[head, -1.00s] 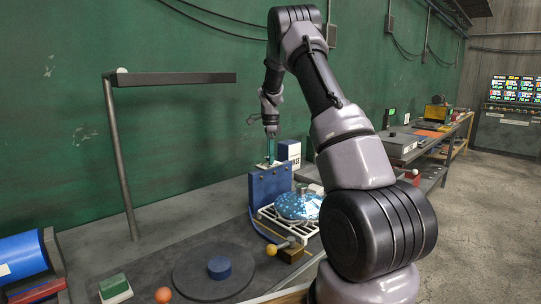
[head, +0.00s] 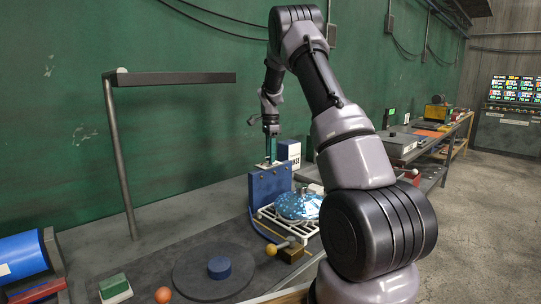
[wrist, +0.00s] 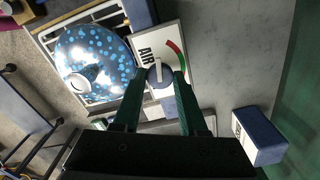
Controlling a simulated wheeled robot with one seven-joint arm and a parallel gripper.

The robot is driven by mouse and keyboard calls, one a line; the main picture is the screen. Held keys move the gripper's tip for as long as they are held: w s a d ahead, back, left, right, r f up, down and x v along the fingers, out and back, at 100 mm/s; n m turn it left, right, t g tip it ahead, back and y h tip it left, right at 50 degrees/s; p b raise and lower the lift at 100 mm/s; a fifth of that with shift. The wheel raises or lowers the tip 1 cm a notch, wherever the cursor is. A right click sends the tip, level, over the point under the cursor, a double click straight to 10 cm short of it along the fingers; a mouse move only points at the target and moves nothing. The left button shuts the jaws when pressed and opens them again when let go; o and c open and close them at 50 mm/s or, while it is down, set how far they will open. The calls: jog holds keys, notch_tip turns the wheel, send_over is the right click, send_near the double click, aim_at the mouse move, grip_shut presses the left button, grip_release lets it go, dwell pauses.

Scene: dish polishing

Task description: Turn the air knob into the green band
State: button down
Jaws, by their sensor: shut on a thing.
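The air knob (wrist: 153,79) is a round grey knob with a white pointer line. It sits on a white panel (wrist: 171,28) marked AIR, with a red arc (wrist: 173,46) and a green band (wrist: 181,61) to the knob's right. In the wrist view the pointer is roughly upright, to the left of both bands. My gripper (wrist: 161,77) has its two green fingers shut on the knob's sides. In the head view my gripper (head: 270,153) points down at the top of the blue box (head: 270,187); the knob is hidden there.
A blue speckled dish (head: 298,206) lies on a white rack (head: 303,229) beside the box. A white and blue carton (head: 289,152) stands just behind. A lamp-like frame (head: 120,150) and a round dark pad (head: 190,278) are to the left.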

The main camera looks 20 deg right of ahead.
jog(key=n, duration=0.6)
dwell(0.6)
jog(key=shift+c, duration=2.2)
grip_release()
notch_tip(320, 180, up, 11)
